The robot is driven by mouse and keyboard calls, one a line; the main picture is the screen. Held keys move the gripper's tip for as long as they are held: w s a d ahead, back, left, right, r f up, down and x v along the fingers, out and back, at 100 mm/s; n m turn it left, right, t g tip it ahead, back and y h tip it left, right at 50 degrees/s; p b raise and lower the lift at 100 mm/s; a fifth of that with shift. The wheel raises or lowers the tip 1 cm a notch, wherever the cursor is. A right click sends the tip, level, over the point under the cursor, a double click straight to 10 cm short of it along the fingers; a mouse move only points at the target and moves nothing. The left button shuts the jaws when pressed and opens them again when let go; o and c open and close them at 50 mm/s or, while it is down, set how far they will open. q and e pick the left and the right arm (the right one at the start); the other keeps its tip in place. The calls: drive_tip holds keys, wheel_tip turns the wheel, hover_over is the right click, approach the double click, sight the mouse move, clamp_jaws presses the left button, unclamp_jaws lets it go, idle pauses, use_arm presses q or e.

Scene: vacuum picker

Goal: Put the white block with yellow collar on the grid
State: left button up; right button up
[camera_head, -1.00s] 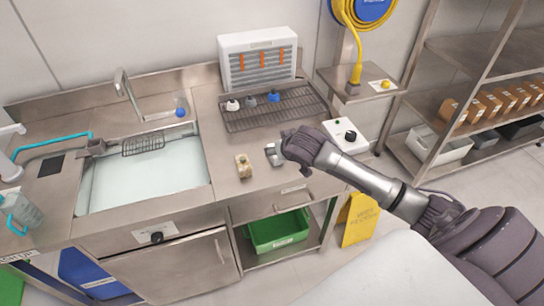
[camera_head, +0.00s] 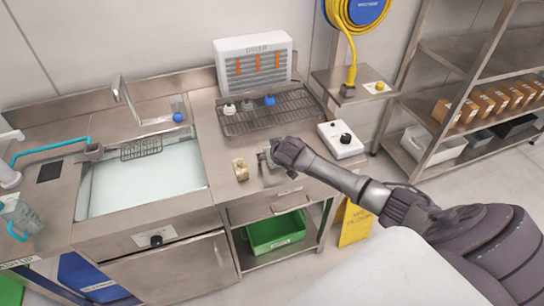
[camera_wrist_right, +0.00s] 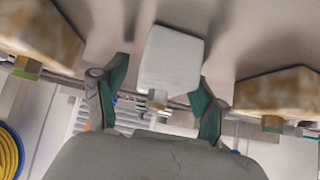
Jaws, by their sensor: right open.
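The white block with yellow collar (camera_wrist_right: 172,60) is in the right wrist view, between the two spread fingers of my right gripper (camera_wrist_right: 158,98). The fingers are open, one on each side of it, and I see a gap by the left one. Its small yellow collar points toward the palm. In the head view my right gripper (camera_head: 263,160) is low over the counter, and I cannot make out the white block there. The grid (camera_head: 285,115) is a dark wire rack behind the gripper, on the counter. My left gripper is not in view.
A tan mottled block (camera_head: 240,170) stands just left of the gripper. The wrist view shows tan blocks on the left (camera_wrist_right: 45,30) and right (camera_wrist_right: 285,92). White, grey and blue-topped pieces (camera_head: 248,104) stand on the grid's back. A control box (camera_head: 341,140) is right; the sink (camera_head: 140,180) is left.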

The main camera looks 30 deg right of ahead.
drive_tip(key=c, duration=1.2)
clamp_jaws()
drive_tip(key=shift+r, duration=0.15)
